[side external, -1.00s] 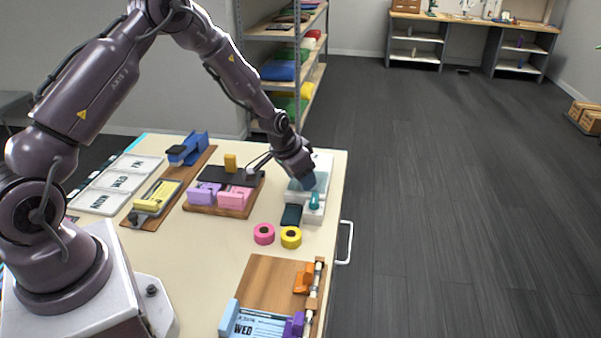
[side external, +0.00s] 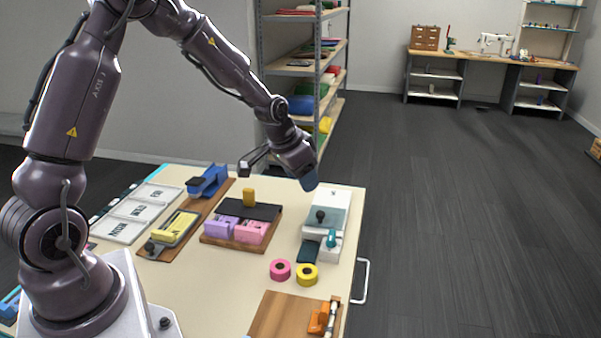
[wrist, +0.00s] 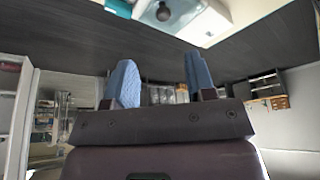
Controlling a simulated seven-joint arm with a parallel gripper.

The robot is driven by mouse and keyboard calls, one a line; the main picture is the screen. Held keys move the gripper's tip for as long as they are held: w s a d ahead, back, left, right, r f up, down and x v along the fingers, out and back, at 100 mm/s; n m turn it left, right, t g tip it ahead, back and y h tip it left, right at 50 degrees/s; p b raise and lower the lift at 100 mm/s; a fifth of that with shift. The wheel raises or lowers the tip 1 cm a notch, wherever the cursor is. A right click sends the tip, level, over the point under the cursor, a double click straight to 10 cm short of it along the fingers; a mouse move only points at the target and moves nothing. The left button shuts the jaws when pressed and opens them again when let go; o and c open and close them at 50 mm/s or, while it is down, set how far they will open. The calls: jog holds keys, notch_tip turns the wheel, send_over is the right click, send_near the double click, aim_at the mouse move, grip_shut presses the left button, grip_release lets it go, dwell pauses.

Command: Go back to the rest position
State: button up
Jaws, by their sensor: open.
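The same white device shows at the top of the wrist view (wrist: 205,18), apart from the fingers. In the side view the fingers overlap, so the gap is hidden there.
The cream table (side external: 220,290) holds a pink roll (side external: 280,270), a yellow roll (side external: 307,275), purple and pink blocks on a wooden board, a yellow device (side external: 175,227), a blue stapler-like device (side external: 208,181) and white cards. Shelving (side external: 300,70) stands behind.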

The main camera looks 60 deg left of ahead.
jog(key=shift+s+r, duration=0.2)
jog(key=shift+r, duration=0.25)
jog(key=s+d+r, duration=0.6)
jog(key=s+r, duration=0.2)
jog(key=s, duration=0.3)
jog(key=s+d+r+t, duration=0.1)
jog(key=s+d+r, duration=0.5)
jog(key=s, duration=0.6)
notch_tip(320, 180, up, 3)
jog(key=shift+s+f, duration=0.15)
jog(key=shift+s, duration=0.15)
